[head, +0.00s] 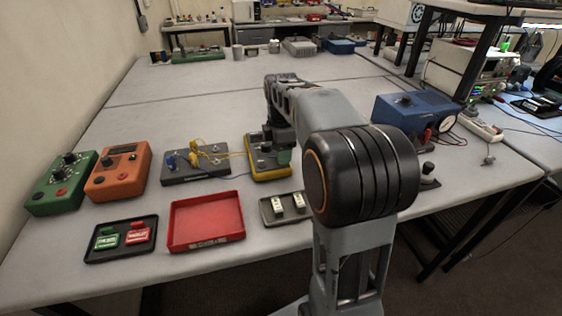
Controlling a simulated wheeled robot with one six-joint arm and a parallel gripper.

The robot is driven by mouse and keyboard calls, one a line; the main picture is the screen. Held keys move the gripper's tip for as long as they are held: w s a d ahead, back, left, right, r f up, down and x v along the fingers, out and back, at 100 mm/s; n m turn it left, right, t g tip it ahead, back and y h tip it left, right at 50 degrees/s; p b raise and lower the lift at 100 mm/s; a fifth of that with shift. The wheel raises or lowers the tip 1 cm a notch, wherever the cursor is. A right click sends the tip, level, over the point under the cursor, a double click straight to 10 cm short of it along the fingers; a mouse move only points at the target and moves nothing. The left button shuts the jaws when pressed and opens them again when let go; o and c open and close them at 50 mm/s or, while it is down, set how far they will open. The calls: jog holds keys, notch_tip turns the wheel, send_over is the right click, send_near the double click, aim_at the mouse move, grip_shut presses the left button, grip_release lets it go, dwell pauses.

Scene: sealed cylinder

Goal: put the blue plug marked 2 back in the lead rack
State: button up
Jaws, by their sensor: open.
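A dark grey box (208,176) near the middle left carries blue plugs (171,161) and yellow plugs with leads (196,157). Any number on the plugs is too small to read, so I cannot tell which one is marked 2. I cannot make out a lead rack for certain; my arm hides part of the table at the right. My gripper (284,152) points down over the right part of a yellow box (264,172). Its fingertips are small and partly hidden; it is open, with nothing clearly held.
A red tray (206,222), a black tray with green and red tags (95,252) and a small tray with white blocks (268,215) line the front. Green (50,201) and orange boxes (115,183) stand left, a blue box (405,108) right. The table's middle behind is clear.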

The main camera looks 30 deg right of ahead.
jog(key=shift+f, duration=0.65)
dwell(1.2)
jog(key=shift+c, duration=0.5)
grip_shut()
jog(key=shift+r+p, duration=0.1)
jog(key=shift+p, duration=0.2)
jog(key=shift+r+p, duration=2.8)
jog(key=shift+r, duration=0.15)
jog(key=shift+a, duration=0.1)
